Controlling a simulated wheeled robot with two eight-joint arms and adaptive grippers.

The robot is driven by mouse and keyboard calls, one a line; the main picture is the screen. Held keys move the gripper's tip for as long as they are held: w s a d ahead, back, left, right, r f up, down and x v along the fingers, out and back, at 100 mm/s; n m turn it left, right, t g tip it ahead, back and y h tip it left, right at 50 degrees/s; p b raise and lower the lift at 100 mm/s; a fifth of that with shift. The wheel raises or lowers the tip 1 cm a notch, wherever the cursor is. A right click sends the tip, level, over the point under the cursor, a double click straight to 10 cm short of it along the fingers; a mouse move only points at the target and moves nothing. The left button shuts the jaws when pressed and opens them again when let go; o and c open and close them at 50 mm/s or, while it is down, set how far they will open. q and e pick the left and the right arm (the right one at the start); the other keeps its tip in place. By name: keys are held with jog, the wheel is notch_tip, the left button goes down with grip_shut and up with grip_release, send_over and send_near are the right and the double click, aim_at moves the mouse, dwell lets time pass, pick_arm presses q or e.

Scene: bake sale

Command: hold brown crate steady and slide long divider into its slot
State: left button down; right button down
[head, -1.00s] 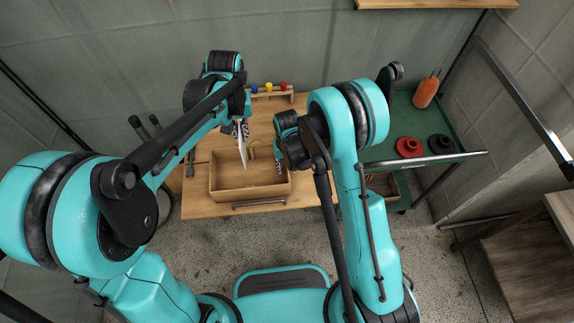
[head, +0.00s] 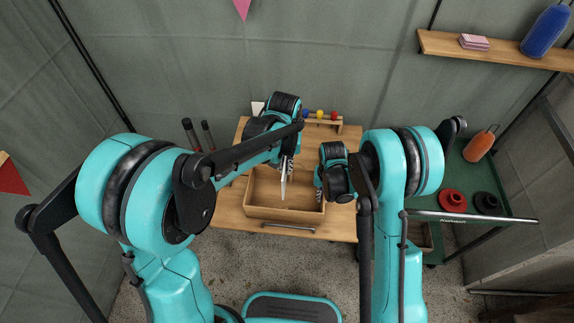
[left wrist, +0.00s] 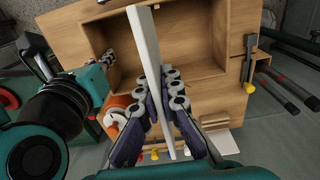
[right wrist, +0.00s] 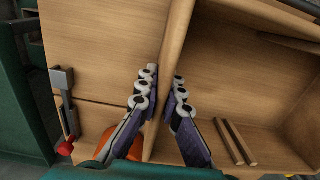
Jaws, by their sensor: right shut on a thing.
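The brown crate (head: 283,214) is an open wooden box on the table. My left gripper (left wrist: 163,103) is shut on the long divider (left wrist: 147,50), a thin white panel. In the head view the divider (head: 283,186) stands upright over the middle of the crate; whether its lower edge is inside cannot be told. My right gripper (right wrist: 158,95) is shut on the crate's right side wall, one finger on each side. Two thin wooden strips (right wrist: 236,142) with a narrow gap between them show inside the crate, away from the divider's view.
A small rack with coloured knobs (head: 322,119) stands at the table's back. The wooden table (head: 342,222) has some bare surface right of the crate. A green cart (head: 484,181) to the right carries an orange bottle (head: 480,144) and a red disc (head: 453,200).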

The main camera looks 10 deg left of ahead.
pick_arm(q)
jog(key=shift+f, duration=0.15)
jog(key=shift+w+f, duration=0.15)
jog(key=shift+f, duration=3.1)
jog(key=shift+w+f, duration=0.15)
jog(key=shift+f, duration=3.1)
jog(key=c, duration=1.6)
grip_release()
jog(key=shift+c, duration=0.2)
jog(key=shift+r, duration=0.1)
jog(key=r, duration=1.1)
jog(key=shift+s+r, duration=0.25)
jog(key=shift+r, duration=0.1)
